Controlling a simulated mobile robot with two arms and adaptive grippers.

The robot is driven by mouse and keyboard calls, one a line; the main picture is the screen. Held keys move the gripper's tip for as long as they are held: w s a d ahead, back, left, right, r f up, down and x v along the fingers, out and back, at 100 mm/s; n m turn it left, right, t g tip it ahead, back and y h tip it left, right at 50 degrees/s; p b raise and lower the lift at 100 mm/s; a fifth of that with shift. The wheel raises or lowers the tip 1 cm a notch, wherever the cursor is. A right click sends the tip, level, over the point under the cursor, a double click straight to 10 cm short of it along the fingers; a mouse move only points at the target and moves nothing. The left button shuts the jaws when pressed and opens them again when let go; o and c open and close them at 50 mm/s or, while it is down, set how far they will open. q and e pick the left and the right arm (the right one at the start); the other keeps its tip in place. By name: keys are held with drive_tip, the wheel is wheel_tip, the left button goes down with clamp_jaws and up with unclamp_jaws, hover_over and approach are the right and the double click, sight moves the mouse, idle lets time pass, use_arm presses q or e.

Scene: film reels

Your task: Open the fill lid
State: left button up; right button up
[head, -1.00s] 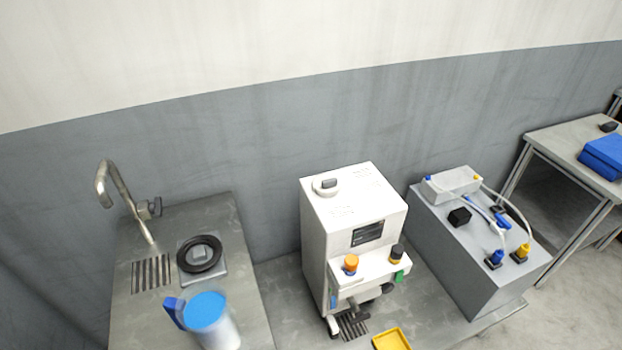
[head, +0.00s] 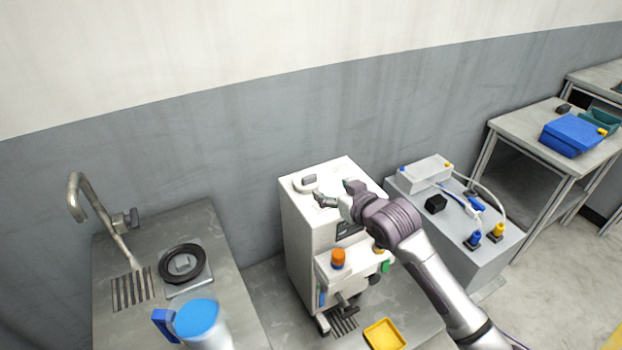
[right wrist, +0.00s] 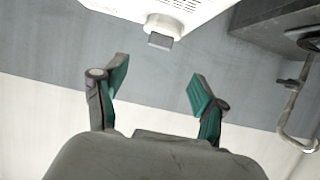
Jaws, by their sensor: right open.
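The fill lid (head: 306,183) is a round white cap with a grey grip on top of the white machine (head: 301,232). It looks closed. In the right wrist view the lid (right wrist: 163,25) shows at the top middle, its grey grip pointing toward my fingers. My right gripper (head: 336,195) is over the machine's top, just right of the lid in the head view. In the right wrist view my right gripper (right wrist: 159,84) is open and empty, its teal-padded fingers apart from the lid. My left gripper is not in view.
A sink counter with a tap (head: 95,205) and a blue-lidded jug (head: 198,320) stands on the left. A grey box (head: 425,174) with cables and plugs is to the right. A yellow tray (head: 384,335) lies in front of the machine. The wall is behind.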

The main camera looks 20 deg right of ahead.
sight(311, 178)
drive_tip(key=x, duration=1.2)
drive_tip(key=shift+f+p, duration=0.1)
drive_tip(key=shift+p, duration=0.25)
clamp_jaws()
